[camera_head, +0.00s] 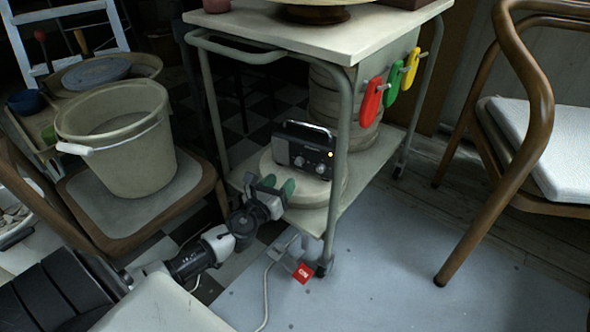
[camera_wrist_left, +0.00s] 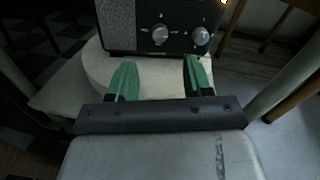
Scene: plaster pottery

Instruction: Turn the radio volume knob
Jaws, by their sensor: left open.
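A small dark radio (camera_head: 304,148) with a carry handle stands on a round pale slab (camera_head: 328,190) on the lower shelf of a trolley. Two silvery knobs show on its front, and a small yellow light glows beside them. In the left wrist view the left knob (camera_wrist_left: 160,33) and the right knob (camera_wrist_left: 201,36) are at the top. My left gripper (camera_head: 277,185) is in front of the radio and a little below it. Its green fingertips, also in the left wrist view (camera_wrist_left: 158,78), are apart with nothing between them, short of the knobs. My right gripper is not seen.
The trolley's front leg (camera_head: 338,150) stands just right of the radio. Red, yellow and green tools (camera_head: 371,100) hang at its side. A bucket (camera_head: 118,140) sits on a wooden chair at left. A wooden chair (camera_head: 527,100) is at right. The grey floor (camera_head: 400,270) is mostly clear.

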